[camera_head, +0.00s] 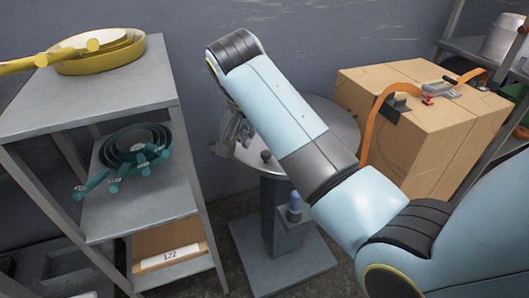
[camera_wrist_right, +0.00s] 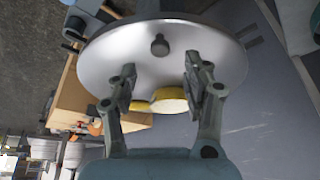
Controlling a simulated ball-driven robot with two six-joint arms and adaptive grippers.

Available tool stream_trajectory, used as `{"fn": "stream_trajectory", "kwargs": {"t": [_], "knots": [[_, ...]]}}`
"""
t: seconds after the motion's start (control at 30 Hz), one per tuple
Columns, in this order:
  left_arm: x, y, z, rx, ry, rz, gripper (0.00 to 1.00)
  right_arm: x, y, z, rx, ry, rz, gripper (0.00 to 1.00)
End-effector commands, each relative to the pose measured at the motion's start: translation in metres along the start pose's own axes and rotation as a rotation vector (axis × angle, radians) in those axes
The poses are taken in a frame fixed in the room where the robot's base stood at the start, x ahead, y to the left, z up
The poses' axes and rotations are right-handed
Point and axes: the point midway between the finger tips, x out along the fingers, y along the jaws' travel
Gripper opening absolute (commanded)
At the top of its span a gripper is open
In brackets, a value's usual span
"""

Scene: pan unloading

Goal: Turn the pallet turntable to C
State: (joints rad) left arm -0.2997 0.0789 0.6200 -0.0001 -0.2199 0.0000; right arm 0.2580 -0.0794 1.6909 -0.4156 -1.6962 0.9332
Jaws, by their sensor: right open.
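The pallet turntable is a round grey metal disc (camera_head: 338,122) on a post above a square floor plate, partly hidden behind my right arm. A small dark knob (camera_head: 265,155) stands on the disc and also shows in the right wrist view (camera_wrist_right: 158,45). My right gripper (camera_head: 228,138) is at the disc's left edge. In the right wrist view the gripper (camera_wrist_right: 162,88) is open, its fingers spread across the disc's edge. A yellow rounded shape (camera_wrist_right: 170,101) shows between the fingers; I cannot tell what it is. I see no letter marks. My left gripper is out of view.
A grey shelf unit (camera_head: 110,85) at the left holds yellow pans (camera_head: 100,55) on top and teal pans (camera_head: 133,150) below. A label reads 122. A large cardboard box (camera_head: 400,140) with an orange strap stands at the right. A wall is close behind.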

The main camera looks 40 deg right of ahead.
Motion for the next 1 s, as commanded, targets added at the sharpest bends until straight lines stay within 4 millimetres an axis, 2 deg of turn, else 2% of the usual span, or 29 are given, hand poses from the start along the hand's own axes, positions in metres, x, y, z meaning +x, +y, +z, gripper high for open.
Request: {"fn": "stream_trajectory", "kwargs": {"t": [0.03,0.1,0.3,0.67,0.77,1.0], "knots": [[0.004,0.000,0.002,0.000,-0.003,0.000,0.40,0.013,0.001,0.001,-0.001,0.001,0.004,0.49],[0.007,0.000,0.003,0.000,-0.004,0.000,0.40,0.027,0.001,0.001,-0.001,0.000,0.003,0.49],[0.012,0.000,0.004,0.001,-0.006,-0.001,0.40,0.052,0.001,0.001,-0.001,0.000,0.001,0.49],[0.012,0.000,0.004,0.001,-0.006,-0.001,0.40,0.058,0.000,0.000,-0.001,0.000,-0.001,0.49],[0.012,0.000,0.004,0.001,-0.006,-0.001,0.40,0.058,0.000,0.000,-0.001,0.000,-0.001,0.39],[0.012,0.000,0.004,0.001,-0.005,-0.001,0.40,0.058,0.000,0.000,-0.001,0.000,-0.001,0.08]]}}
